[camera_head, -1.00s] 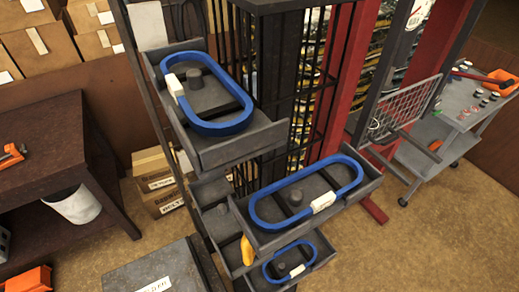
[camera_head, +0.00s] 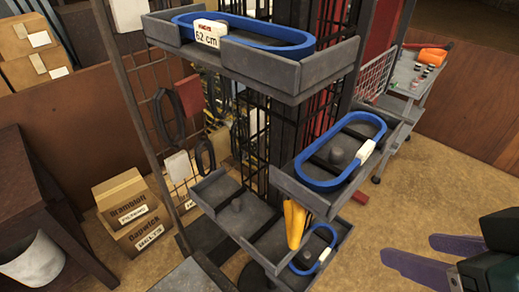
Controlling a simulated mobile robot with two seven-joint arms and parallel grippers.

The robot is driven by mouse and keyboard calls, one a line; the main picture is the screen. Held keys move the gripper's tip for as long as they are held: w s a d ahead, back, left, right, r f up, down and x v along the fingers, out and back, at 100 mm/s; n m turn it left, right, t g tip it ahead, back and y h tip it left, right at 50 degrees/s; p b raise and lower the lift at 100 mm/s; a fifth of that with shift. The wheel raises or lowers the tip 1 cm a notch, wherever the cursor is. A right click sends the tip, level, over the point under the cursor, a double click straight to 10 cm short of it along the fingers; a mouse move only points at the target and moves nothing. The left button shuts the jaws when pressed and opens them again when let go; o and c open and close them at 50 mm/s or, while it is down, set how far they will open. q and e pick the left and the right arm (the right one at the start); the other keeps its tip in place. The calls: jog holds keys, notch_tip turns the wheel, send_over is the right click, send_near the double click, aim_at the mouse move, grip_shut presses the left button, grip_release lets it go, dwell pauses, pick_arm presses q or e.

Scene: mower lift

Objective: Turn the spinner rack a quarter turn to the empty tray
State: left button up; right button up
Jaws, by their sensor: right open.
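The spinner rack (camera_head: 285,140) is a dark upright column with grey trays at several heights. Its top tray (camera_head: 290,85) holds a blue belt loop (camera_head: 250,28) with a white "62 cm" tag. A tray at middle right holds another blue loop (camera_head: 312,183) with a white tag. A low front tray holds a smaller blue loop (camera_head: 297,268). The empty tray (camera_head: 222,190) is at the lower left of the column, with only a round peg. My right gripper (camera_head: 408,250) is open and empty at the lower right, apart from the rack. My left gripper is out of view.
A yellow object (camera_head: 294,222) hangs beside the low trays. A grey cart (camera_head: 410,75) stands behind right. Floor between rack and gripper is clear.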

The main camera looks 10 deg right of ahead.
jog(key=w+a+f+m+t+b, duration=0.1)
jog(key=w+f+t+b, duration=0.25)
jog(key=f+b, duration=0.6)
jog(key=w+a+f+t+b, duration=0.1)
jog(key=w+f+t+b, duration=0.25)
jog(key=f+b, duration=0.6)
jog(key=n+t+y+b, duration=0.15)
jog(key=t+b, duration=0.25)
jog(key=b, duration=1.4)
send_near(298, 236)
jog(key=shift+m, duration=0.25)
jog(key=w, duration=0.4)
jog(key=shift+w+d+f, duration=0.1)
jog(key=shift+w, duration=0.25)
jog(key=w, duration=0.5)
jog(key=w+a+p, duration=0.1)
jog(key=w, duration=0.2)
jog(key=shift+w+r, duration=0.25)
jog(key=shift+w, duration=0.5)
grip_shut()
